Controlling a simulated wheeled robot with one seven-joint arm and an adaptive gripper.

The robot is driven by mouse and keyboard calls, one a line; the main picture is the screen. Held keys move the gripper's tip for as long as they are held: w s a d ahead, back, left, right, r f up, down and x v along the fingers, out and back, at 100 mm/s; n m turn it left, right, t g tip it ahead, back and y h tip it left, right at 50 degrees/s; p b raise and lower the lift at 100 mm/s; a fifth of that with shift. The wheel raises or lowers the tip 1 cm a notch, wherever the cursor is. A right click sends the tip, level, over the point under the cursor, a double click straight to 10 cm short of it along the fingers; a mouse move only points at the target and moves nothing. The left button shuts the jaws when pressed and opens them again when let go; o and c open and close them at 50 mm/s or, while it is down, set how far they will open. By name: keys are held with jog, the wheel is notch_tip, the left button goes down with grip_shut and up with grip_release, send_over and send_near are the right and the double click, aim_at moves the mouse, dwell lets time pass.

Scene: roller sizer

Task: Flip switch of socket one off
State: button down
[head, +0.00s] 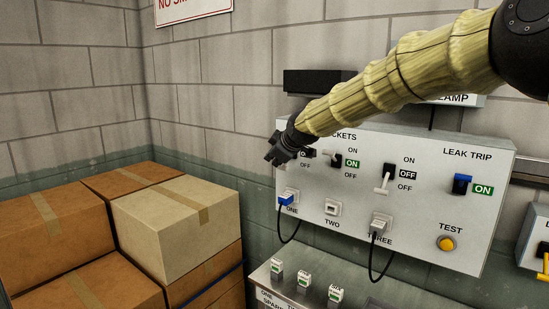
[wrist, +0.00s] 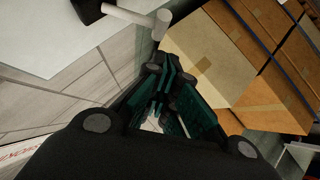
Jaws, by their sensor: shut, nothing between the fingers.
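The white socket panel (head: 425,230) is on the wall. My gripper (head: 272,158) is shut and empty at its upper left edge, in front of the socket one switch area, most of which it hides. Only part of the labels there, including OFF, shows. In the wrist view a white switch lever (wrist: 130,13) with a round tip sticks out from a black base on the panel, beside my shut fingertips (wrist: 160,82) and apart from them. It is probably the socket one switch; its position is not clear. Socket one (head: 287,198) holds a blue plug.
The second switch (head: 335,160) has a green ON label; the third switch (head: 386,178) has a dark OFF label. A blue leak trip switch (head: 461,184) and yellow test button (head: 446,243) are at right. Cardboard boxes (head: 175,230) stand left; a metal ledge (head: 262,280) lies below.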

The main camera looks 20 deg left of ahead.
jog(key=shift+w+d+r+p, duration=0.1)
jog(key=shift+d+r+p, duration=0.05)
jog(key=shift+r+p, duration=0.6)
jog(key=shift+r, duration=0.15)
jog(key=s+d+r+b, duration=0.1)
jog(key=s+r+b, duration=0.1)
jog(key=s, duration=0.4)
jog(key=s+d+r+b, duration=0.1)
jog(key=s+d+r, duration=0.1)
jog(key=s, duration=0.4)
jog(key=shift+s+b, duration=0.15)
jog(key=shift+b, duration=0.2)
